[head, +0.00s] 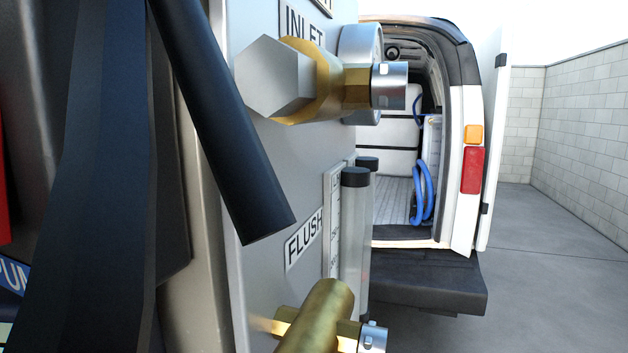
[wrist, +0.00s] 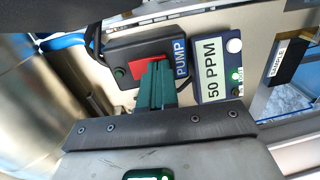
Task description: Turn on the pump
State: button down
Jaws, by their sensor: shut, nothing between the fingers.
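The pump box (wrist: 125,48) is a dark grey box with a blue PUMP label (wrist: 180,57), a red switch (wrist: 148,59) and a small green lamp (wrist: 119,72). In the wrist view my gripper (wrist: 157,66) has its green fingers together with nothing between them. The fingertips overlap the lower edge of the red switch; I cannot tell whether they touch it. They hide part of the switch, so its position is unclear. In the head view part of the blue PUMP label (head: 14,275) shows at the left edge, and my gripper's fingers are not visible.
A meter (wrist: 217,75) reading 50 PPM with a lit green light sits right of the pump box. In the head view, a brass INLET fitting (head: 330,85), a lower brass fitting (head: 320,318) and a clear tube (head: 354,235) stick out from the panel. An open van (head: 466,120) stands behind.

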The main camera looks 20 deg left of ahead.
jog(key=s+b, duration=0.2)
jog(key=s, duration=0.8)
jog(key=shift+s+a+r+t, duration=0.25)
jog(key=shift+s+a+t, duration=0.05)
jog(key=shift+a, duration=0.15)
dwell(0.4)
